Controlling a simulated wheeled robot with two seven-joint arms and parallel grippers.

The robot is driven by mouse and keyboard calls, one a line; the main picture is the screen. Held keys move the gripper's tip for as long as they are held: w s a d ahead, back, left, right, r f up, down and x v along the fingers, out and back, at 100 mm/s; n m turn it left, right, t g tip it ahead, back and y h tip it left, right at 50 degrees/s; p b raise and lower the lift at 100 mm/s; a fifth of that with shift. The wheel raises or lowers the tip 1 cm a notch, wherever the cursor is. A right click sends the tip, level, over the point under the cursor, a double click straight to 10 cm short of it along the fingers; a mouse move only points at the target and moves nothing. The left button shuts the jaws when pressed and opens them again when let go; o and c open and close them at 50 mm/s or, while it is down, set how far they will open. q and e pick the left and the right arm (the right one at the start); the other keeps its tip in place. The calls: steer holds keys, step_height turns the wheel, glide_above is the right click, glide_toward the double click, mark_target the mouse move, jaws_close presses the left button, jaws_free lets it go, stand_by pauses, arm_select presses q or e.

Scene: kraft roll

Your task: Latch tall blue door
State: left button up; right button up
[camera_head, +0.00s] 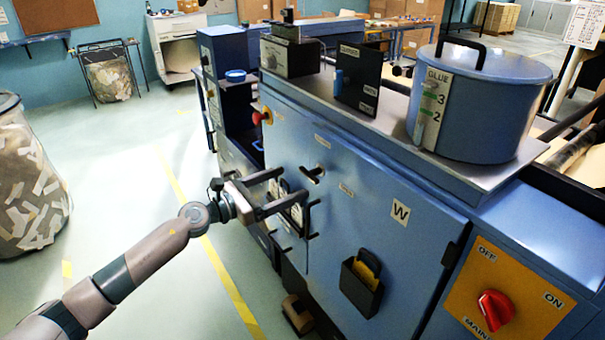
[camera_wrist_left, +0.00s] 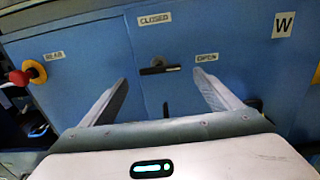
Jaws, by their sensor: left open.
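The tall blue door (camera_head: 375,240) is the front panel with a "W" label, on the blue machine. Its dark latch handle (camera_head: 312,174) is near the door's upper left. In the left wrist view the handle (camera_wrist_left: 158,69) lies roughly level, with a "CLOSED" label (camera_wrist_left: 154,19) above it and an "OPEN" label (camera_wrist_left: 207,57) to its right. The door looks about flush with the machine front. My left gripper (camera_head: 293,184) is open and empty in front of the door. The handle shows beyond and between its fingertips, apart from them. My right gripper is out of view.
A red knob (camera_head: 262,116) sits left of the handle. A black pocket with yellow papers (camera_head: 362,284) hangs low on the door. A red main switch (camera_head: 496,308) is at the right. A glue pot (camera_head: 478,105) stands on top.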

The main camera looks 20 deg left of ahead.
mark_target(306, 176)
arm_select(q)
steer(key=p+x, duration=0.1)
steer(key=x, duration=0.4)
steer(key=shift+w+d, duration=0.25)
steer(key=shift+w, duration=0.05)
steer(key=c, duration=1.1)
